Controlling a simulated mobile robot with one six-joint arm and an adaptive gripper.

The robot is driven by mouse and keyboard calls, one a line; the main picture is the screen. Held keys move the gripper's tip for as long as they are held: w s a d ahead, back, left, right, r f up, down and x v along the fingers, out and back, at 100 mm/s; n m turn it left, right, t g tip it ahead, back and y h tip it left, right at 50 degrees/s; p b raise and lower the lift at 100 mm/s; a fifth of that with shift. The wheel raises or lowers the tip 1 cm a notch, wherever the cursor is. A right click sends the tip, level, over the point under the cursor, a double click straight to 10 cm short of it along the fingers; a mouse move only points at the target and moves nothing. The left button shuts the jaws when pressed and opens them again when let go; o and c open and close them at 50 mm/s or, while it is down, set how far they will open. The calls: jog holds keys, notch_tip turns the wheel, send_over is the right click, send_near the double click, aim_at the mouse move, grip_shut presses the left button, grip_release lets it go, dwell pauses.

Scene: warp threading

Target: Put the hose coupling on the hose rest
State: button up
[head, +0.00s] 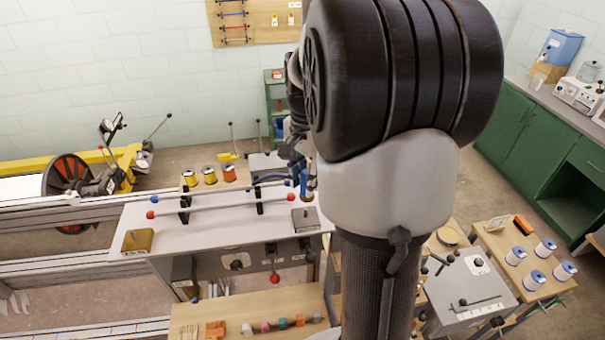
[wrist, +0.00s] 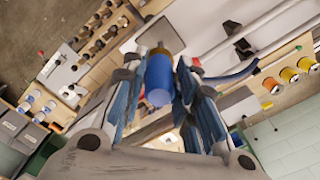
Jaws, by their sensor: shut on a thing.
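My gripper (wrist: 158,66) is shut on a blue cylinder with a brass-coloured end, which I take to be the hose coupling (wrist: 158,82). The blue-padded fingers stand on both sides of it in the wrist view. In the head view the coupling (head: 305,182) shows as a small blue piece beside my arm, above the right end of the white bench; most of my gripper is hidden. A dark blue hose (wrist: 232,76) curves away on the right of the wrist view. I cannot surely pick out the hose rest.
The white bench (head: 225,228) carries rods with red and blue ball ends and a small grey box (head: 305,219). Yellow and orange spools (head: 209,175) stand behind it. A grey-topped unit (head: 465,283) and a wooden table with white spools (head: 535,277) stand right.

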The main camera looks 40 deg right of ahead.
aim_at(305, 198)
jog(key=shift+w+f+b, duration=0.1)
jog(key=shift+f+b, duration=1.95)
jog(key=shift+f, duration=0.9)
jog(key=shift+f, duration=0.4)
jog(key=o, duration=1)
jog(key=shift+c, duration=0.2)
jog(key=shift+r, duration=0.1)
